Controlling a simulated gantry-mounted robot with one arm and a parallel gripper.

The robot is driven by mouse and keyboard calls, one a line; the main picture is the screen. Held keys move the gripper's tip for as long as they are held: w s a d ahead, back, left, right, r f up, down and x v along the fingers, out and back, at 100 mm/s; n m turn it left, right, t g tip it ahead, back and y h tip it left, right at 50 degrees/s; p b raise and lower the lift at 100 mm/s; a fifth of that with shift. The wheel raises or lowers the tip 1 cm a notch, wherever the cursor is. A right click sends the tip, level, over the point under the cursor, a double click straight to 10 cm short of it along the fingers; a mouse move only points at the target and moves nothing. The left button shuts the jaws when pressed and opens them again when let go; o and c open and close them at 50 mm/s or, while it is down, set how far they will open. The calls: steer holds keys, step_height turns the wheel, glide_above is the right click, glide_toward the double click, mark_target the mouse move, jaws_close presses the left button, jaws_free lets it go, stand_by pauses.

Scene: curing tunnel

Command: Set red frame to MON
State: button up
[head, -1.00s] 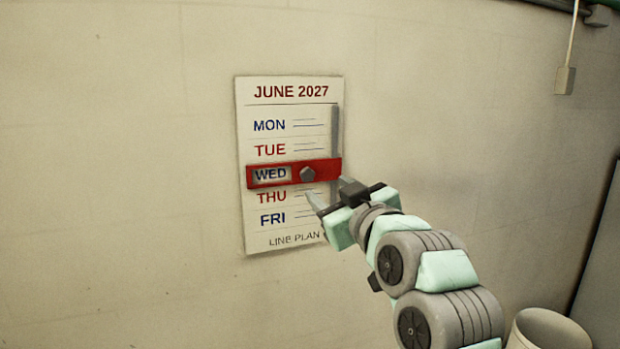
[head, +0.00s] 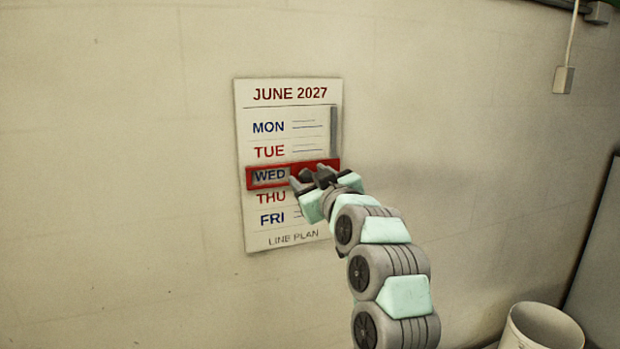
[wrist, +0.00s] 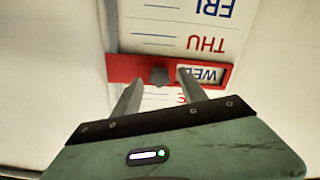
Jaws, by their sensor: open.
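The red frame (head: 259,184) is on the wall calendar (head: 290,112), and its window stands around WED. MON (head: 268,127) is two rows above, with TUE (head: 270,152) between. In the wrist view, where the calendar appears upside down, the dark knob (wrist: 159,76) on the red frame (wrist: 130,68) shows between my two spread fingers (wrist: 157,90). Whether the fingers touch the frame I cannot tell.
A grey vertical slot (head: 334,130) runs along the calendar's right side, above the frame. A switch box (head: 563,79) hangs on a cord at the upper right. A white bin (head: 540,330) stands at the lower right. The wall around the calendar is bare.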

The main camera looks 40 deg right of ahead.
steer(key=shift+c, duration=0.4)
jaws_close()
stand_by(0.9)
